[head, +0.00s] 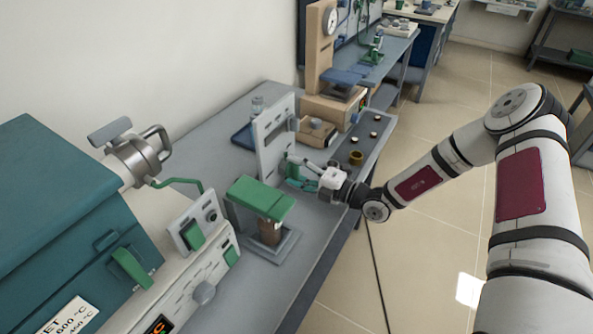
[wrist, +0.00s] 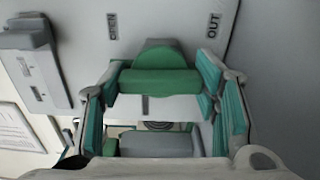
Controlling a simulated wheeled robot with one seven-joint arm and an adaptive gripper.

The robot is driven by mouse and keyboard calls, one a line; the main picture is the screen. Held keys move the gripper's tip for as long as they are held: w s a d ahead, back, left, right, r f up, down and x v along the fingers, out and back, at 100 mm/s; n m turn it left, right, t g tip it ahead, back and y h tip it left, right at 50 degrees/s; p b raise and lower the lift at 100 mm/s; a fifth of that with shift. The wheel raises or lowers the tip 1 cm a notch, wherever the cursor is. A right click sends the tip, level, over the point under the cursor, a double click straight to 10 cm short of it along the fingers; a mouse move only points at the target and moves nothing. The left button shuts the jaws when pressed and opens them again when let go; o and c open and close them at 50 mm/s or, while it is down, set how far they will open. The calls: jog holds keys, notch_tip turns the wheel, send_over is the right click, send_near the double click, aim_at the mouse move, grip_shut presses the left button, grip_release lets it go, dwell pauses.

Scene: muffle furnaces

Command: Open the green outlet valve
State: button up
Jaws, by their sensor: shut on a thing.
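The green outlet valve handle (wrist: 160,82) sits on an upright grey panel in the wrist view. Panel lettering reads "OPEN" at the upper left and "OUT" at the upper right. The handle's bar runs across the picture, with a rounded green hub behind it. My gripper (wrist: 160,77) has its teal-padded fingers on either side of the bar and is shut on it. In the head view my gripper (head: 303,179) is against the face of the grey panel (head: 272,145), and fingers hide most of the handle.
A green-topped stand (head: 262,197) is on the bench just left of my gripper. A teal furnace (head: 62,210) with green levers fills the lower left. A beige instrument (head: 320,60) stands behind. A narrow tray (head: 352,172) with small cups lies along the bench's right edge.

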jog(key=shift+m, duration=0.4)
jog(key=o, duration=1.2)
jog(key=shift+c, duration=0.2)
jog(key=v, duration=1.2)
jog(key=shift+f, duration=0.1)
